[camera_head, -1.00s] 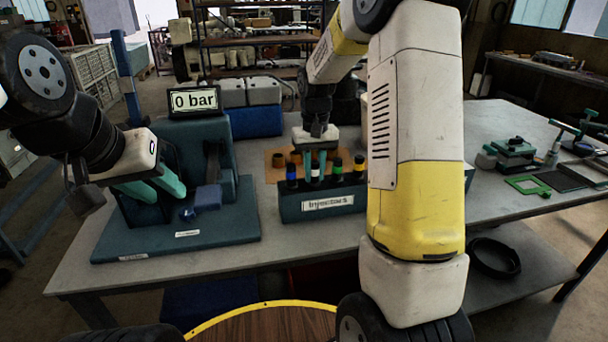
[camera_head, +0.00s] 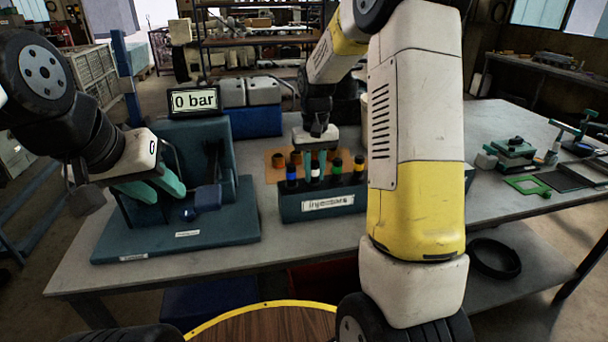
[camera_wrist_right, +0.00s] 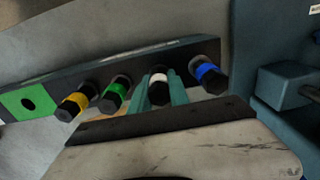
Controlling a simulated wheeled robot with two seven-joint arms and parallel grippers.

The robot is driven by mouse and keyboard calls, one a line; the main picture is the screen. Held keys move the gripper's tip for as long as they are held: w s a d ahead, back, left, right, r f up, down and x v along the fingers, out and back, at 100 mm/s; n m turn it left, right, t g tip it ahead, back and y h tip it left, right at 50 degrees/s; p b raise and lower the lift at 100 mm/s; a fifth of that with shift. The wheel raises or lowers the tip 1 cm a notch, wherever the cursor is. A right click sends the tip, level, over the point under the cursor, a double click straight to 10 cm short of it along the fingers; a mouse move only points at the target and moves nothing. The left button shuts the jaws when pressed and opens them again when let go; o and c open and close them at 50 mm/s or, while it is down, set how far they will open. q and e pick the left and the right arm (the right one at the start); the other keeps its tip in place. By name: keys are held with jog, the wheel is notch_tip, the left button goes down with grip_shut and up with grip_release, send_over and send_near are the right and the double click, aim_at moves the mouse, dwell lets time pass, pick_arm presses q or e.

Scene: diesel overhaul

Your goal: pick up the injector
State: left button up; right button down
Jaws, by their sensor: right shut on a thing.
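The injector with the white band (camera_head: 315,172) stands upright in the dark injector rack (camera_head: 322,206) labelled "Injectors". My right gripper (camera_head: 315,160) points down over the rack, its teal fingers shut on this injector. In the right wrist view the white-banded injector (camera_wrist_right: 158,86) sits between the two fingers. Injectors with a blue band (camera_head: 291,174), a green band (camera_head: 337,168) and a yellow band (camera_head: 359,165) stand beside it in the rack. My left gripper (camera_head: 160,190) is in front of the teal test stand; its two teal fingers are apart and nothing shows between them.
The test stand (camera_head: 185,215) with a "0 bar" display (camera_head: 194,100) stands left of the rack. The table between is clear.

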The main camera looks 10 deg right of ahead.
jog(key=shift+r, duration=0.15)
notch_tip(320, 180, up, 18)
dwell(0.7)
jog(key=c, duration=1.8)
grip_release()
grip_shut()
jog(key=shift+a, duration=0.1)
